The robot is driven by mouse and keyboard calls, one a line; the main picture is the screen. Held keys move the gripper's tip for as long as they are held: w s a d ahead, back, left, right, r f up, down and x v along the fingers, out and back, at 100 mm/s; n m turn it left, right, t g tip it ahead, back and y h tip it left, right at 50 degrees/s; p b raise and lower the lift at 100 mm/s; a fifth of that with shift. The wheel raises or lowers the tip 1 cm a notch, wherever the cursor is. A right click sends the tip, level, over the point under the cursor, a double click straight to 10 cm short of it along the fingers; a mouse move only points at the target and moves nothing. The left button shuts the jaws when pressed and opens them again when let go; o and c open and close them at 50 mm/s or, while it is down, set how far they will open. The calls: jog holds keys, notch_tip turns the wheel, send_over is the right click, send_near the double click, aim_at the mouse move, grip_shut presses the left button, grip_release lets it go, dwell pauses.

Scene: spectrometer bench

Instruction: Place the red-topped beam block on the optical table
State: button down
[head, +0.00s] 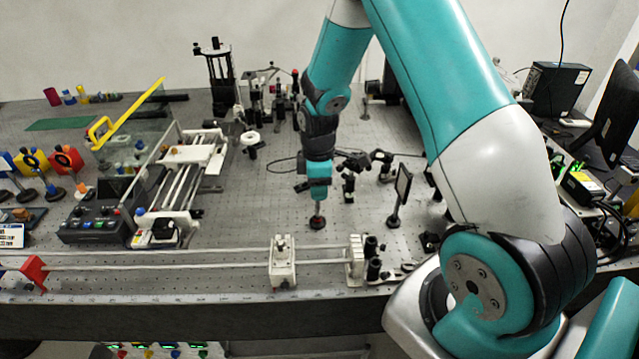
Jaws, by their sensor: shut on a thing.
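My gripper (318,201) points straight down over the middle of the optical table (235,215). It is shut on the red-topped beam block (317,222), a small dark piece with a red top just below the fingers. The block is upright and at or very close to the table surface; I cannot tell whether it touches. The fingers hide the upper part of the block.
A white carriage on a rail (283,262) stands in front of the block. A dark square plate on a post (402,188) and several small optic mounts (349,185) stand to the right. A white rail device (190,165) is at left. Bare table lies left of the block.

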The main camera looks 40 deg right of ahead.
jog(key=shift+f, duration=0.1)
jog(key=c, duration=0.6)
grip_release()
jog(key=shift+c, duration=0.2)
